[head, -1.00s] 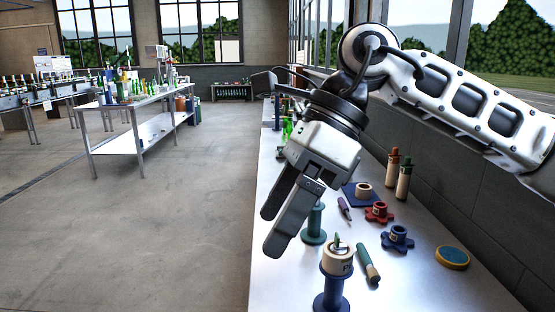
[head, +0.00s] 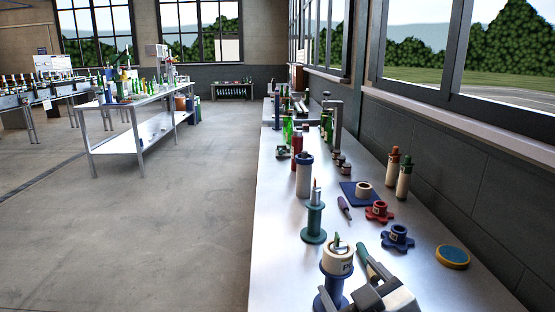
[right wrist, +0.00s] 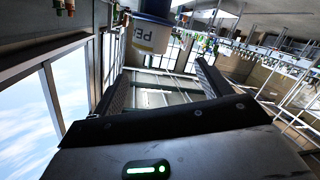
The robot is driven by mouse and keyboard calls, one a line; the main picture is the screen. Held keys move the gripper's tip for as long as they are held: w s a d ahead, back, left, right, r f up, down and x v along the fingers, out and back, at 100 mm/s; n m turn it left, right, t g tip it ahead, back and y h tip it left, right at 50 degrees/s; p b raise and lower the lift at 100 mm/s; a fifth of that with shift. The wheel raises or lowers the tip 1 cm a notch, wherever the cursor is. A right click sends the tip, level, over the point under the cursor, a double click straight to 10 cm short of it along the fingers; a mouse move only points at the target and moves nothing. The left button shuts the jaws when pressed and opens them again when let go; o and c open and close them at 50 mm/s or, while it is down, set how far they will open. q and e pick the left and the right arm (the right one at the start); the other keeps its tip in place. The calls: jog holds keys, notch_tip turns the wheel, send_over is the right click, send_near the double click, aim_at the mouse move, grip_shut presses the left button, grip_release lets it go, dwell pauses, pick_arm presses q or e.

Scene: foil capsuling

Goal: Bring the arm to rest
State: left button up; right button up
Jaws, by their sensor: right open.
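My right gripper (head: 352,287) is low at the bottom edge of the head view, by the near part of the bench, partly cut off by the frame. In the right wrist view its two fingers (right wrist: 162,68) stand wide apart with nothing held between them. A blue stand with a cream, lettered top (head: 338,262) is close beside the gripper. Its white labelled part also shows at the top of the right wrist view (right wrist: 151,38), beyond the fingers. My left gripper is not in view.
On the bench (head: 285,255) are a green stand (head: 314,222), a blue-topped grey cylinder (head: 304,178), a red knob (head: 379,211), a blue knob (head: 397,237), a round yellow-rimmed pad (head: 453,257) and two corked bottles (head: 404,180). The wall (head: 450,165) borders the right. Open floor lies left.

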jog(key=s+d+f+m+g+h, duration=0.1)
jog(key=s+d+f+m+g, duration=0.4)
jog(key=s+f, duration=0.55)
jog(key=s+d+f+g+h, duration=0.25)
jog(key=s+f+g, duration=0.55)
jog(key=s, duration=0.5)
pick_arm(q)
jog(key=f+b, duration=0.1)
jog(key=b, duration=0.1)
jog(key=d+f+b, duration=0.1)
jog(key=b, duration=0.2)
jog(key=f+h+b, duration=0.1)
jog(key=b, duration=0.2)
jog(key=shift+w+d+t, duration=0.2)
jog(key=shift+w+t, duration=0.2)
pick_arm(e)
jog(key=w+a+f+t+y, duration=0.2)
jog(key=w+a+f+t, duration=0.1)
jog(key=f, duration=0.3)
jog(key=w+a+f+t+y, duration=0.2)
jog(key=w+a+f+t, duration=0.1)
jog(key=w+f+t, duration=0.1)
jog(key=shift+f+t, duration=0.4)
jog(key=shift+f, duration=0.45)
